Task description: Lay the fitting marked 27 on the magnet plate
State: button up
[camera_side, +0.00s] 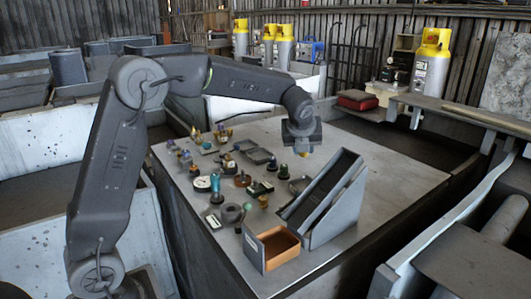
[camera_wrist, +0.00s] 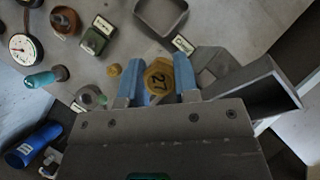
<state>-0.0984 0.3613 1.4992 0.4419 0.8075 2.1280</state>
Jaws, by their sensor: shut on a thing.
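The fitting marked 27 (camera_wrist: 158,78) is a brass-yellow hexagonal piece with its number facing the wrist camera. My gripper (camera_wrist: 159,70) is shut on it, one blue finger on each side. In the side view my gripper (camera_side: 302,147) is above the table, behind the upper end of the sloped grey chute. A shallow grey square dish (camera_wrist: 161,16) with a label beside it lies beyond the fingers in the wrist view. I cannot tell from the labels which piece is the magnet plate.
The grey chute (camera_side: 325,198) stands close to my gripper, with an orange-lined box (camera_side: 273,246) at its lower end. Several small parts, a round dial gauge (camera_wrist: 24,48) and a green block (camera_wrist: 97,38) crowd the table's left. The table's right side (camera_side: 400,175) is clear.

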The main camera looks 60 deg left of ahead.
aim_at(342, 167)
jog(key=w+d+r+m, duration=0.1)
jog(key=d, duration=0.2)
jog(key=w+d+r+m+t+h, duration=0.1)
jog(key=d, duration=0.2)
jog(key=w+d+r+m+t+h, duration=0.1)
jog(key=d+r, duration=0.1)
jog(key=d, duration=0.2)
jog(key=shift+m, duration=0.4)
jog(key=shift+f, duration=2.2)
jog(key=shift+f, duration=0.1)
jog(key=o, duration=0.7)
jog(key=shift+s+f, duration=0.1)
jog(key=shift+f, duration=0.05)
jog(key=shift+c, duration=0.2)
jog(key=shift+o, duration=1.1)
jog(key=shift+r, duration=0.85)
jog(key=shift+d+r, duration=0.1)
jog(key=shift+r, duration=0.75)
notch_tip(342, 167, up, 5)
jog(key=shift+f, duration=0.2)
